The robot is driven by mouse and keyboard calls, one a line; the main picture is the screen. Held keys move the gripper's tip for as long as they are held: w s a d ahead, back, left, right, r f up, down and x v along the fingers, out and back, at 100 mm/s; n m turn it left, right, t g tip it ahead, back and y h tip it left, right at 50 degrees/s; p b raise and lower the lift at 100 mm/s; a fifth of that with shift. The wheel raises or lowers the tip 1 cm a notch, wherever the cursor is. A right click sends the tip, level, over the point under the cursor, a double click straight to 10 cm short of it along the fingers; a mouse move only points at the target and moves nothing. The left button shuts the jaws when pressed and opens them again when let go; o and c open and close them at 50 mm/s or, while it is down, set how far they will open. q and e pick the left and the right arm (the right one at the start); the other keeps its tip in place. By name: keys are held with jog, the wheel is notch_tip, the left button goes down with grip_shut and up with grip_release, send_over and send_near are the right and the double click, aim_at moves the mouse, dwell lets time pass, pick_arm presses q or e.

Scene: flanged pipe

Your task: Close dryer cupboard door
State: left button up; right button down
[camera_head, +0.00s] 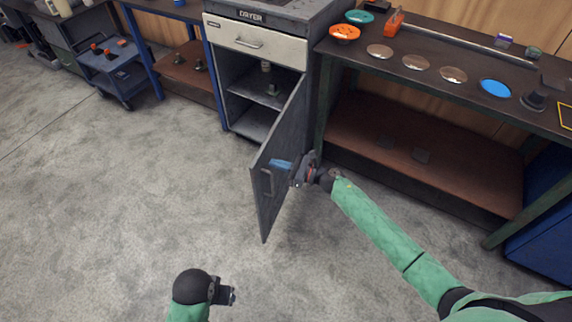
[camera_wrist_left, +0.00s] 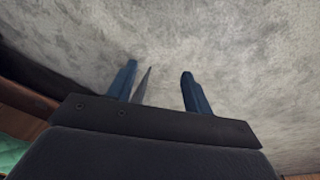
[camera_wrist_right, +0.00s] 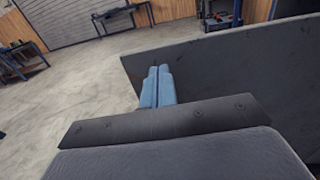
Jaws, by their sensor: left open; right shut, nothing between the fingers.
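The dryer cupboard (camera_head: 268,52) stands at the back centre under a white drawer front. Its grey door (camera_head: 288,128) is swung wide open towards me, with a handle (camera_head: 267,182) on the face I see. The door also fills the right of the right wrist view (camera_wrist_right: 240,75). My right gripper (camera_head: 281,164) is shut and empty, its blue fingers in front of the handle face, near the handle. I cannot tell whether they touch the door. My left gripper (camera_head: 232,296) is open and empty, low over the floor, away from the door; its blue fingers are spread in the left wrist view (camera_wrist_left: 158,85).
A workbench (camera_head: 440,62) with discs and tools stands right of the cupboard, with a brown lower shelf (camera_head: 410,155). A blue trolley (camera_head: 112,75) is at the far left. Small items sit on the cupboard's inner shelves (camera_head: 262,90). The floor left of the door is clear.

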aim_at(261, 159)
pick_arm(q)
notch_tip(261, 159, down, 6)
jog(key=p, duration=0.1)
jog(key=shift+w, duration=0.4)
pick_arm(e)
jog(key=shift+x, duration=1.6)
